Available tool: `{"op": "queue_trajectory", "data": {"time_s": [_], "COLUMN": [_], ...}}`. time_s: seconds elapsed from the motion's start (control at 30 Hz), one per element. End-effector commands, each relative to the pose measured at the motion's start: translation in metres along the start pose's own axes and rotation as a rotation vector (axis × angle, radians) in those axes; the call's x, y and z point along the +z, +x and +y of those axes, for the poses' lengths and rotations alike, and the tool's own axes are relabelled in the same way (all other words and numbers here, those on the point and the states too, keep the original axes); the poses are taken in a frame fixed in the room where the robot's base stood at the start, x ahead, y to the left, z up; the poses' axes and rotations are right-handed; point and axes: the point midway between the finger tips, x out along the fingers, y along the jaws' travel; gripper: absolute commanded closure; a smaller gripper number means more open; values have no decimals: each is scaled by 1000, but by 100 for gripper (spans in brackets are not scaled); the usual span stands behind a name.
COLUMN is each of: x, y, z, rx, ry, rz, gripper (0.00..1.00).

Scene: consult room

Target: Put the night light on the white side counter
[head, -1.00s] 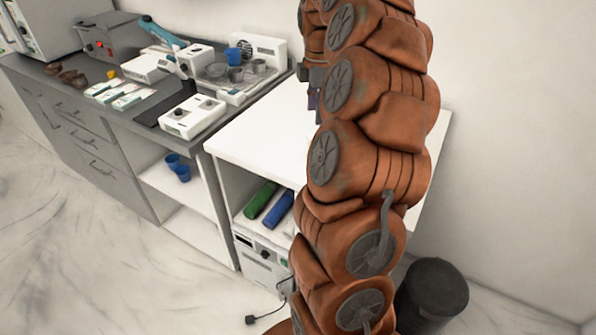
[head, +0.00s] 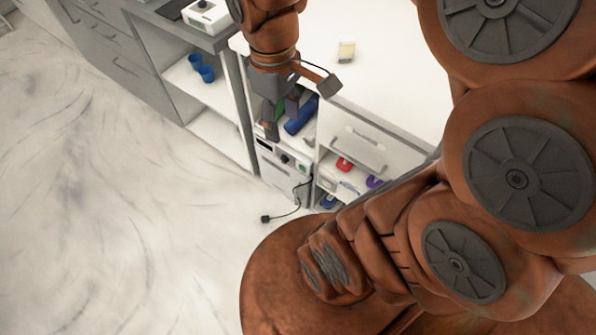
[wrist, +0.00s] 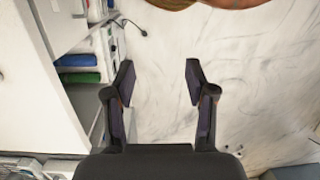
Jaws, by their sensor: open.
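My gripper (head: 298,108) is in front of the counter's edge, apart from that object. In the wrist view my gripper (wrist: 160,80) is open with nothing between its fingers, over the pale floor. The white counter (wrist: 38,85) is at the left there, and the small object does not show.
Green and blue rolls (head: 300,115) lie on a shelf below the top. A white appliance (head: 285,165) with a cable stands under them. Red and purple items (head: 344,163) sit in a compartment. Blue cups (head: 206,73) stand on the left shelf. The marbled floor (head: 130,190) at left is clear.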

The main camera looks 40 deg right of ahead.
Motion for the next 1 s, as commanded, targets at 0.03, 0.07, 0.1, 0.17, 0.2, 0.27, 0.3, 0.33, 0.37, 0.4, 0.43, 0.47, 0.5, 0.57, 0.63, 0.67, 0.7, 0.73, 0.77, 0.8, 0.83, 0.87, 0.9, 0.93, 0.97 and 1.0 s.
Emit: {"op": "queue_trajectory", "data": {"time_s": [0.03,0.07,0.1,0.17,0.2,0.27,0.3,0.33,0.37,0.4,0.43,0.47,0.5,0.57,0.63,0.67,0.7,0.73,0.77,0.8,0.83,0.87,0.9,0.93,0.97,1.0], "x": [14,21,29,42,48,56,61,63,65,66,67,68,68,68,68,68,68,68,68,68,68,69,69,69,70,70], "y": [9,14,21,30,35,42,46,48,50,51,52,52,52,52,52,52,52,52,50,48,44,41,36,33,31,29], "z": [-14,-21,-29,-40,-45,-51,-54,-57,-61,-63,-64,-64,-65,-64,-64,-64,-64,-64,-64,-64,-64,-65,-65,-65,-65,-65], "rx": [2,1,1,0,0,1,1,1,0,1,1,1,1,1,1,1,1,0,0,0,0,0,0,0,0,0], "ry": [54,93,141,208,247,298,325,343,355,368,374,379,383,384,383,383,383,382,382,382,382,382,382,381,381,381], "rz": [-12,-19,-26,-36,-38,-44,-49,-51,-52,-53,-53,-53,-53,-53,-54,-54,-54,-54,-54,-54,-54,-54,-54,-54,-54,-54], "gripper": [45,45,45,45,45,45,45,45,45,45,45,45,45,45,45,45,45,45,45,45,45,45,45,45,45,45]}}
